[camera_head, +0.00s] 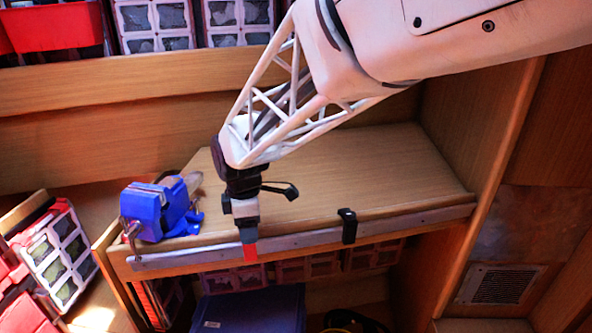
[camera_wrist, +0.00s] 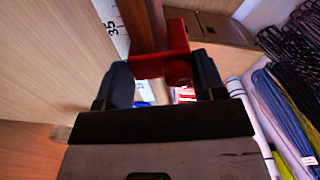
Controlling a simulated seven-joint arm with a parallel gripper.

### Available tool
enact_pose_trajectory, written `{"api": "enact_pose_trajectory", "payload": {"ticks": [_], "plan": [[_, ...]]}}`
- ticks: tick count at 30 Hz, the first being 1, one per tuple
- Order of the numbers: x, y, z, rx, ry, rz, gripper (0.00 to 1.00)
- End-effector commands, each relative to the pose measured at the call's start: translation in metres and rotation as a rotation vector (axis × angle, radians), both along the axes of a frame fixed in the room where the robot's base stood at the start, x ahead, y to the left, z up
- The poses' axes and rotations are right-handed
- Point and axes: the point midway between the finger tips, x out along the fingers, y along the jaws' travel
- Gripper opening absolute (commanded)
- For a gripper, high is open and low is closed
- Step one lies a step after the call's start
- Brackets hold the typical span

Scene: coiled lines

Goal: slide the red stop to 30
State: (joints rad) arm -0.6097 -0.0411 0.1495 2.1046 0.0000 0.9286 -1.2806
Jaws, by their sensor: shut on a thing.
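The red stop (camera_head: 250,252) sits on the metal rail (camera_head: 300,240) along the front edge of the wooden bench. My gripper (camera_head: 249,238) reaches down over it and is shut on it. In the wrist view, the red stop (camera_wrist: 160,62) lies between the two dark fingers of my gripper (camera_wrist: 163,76). A white scale strip (camera_wrist: 112,28) beside the rail shows the mark 35 beyond the stop. Another mark, nearer my gripper, is partly hidden and I cannot read it.
A black clamp (camera_head: 348,226) sits on the rail to the right. A blue vise (camera_head: 160,208) stands at the bench's left end. A blue box (camera_head: 250,312) lies below. Coiled lines (camera_wrist: 285,95) hang at the right in the wrist view. The bench top (camera_head: 370,165) is largely clear.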

Motion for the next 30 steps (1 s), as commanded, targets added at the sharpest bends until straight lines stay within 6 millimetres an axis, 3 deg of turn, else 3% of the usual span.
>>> {"api": "enact_pose_trajectory", "payload": {"ticks": [6, 15, 16, 21, 30], "plan": [[-0.006, 0.018, 0.001, 0.002, -0.002, 0.001, 0.21], [-0.006, 0.019, 0.001, 0.002, -0.002, 0.0, 0.21], [-0.006, 0.019, 0.001, 0.002, -0.002, 0.0, 0.65], [-0.006, 0.018, 0.0, 0.0, -0.001, 0.0, 0.89], [-0.006, 0.018, 0.001, 0.0, -0.001, 0.0, 0.89]]}}
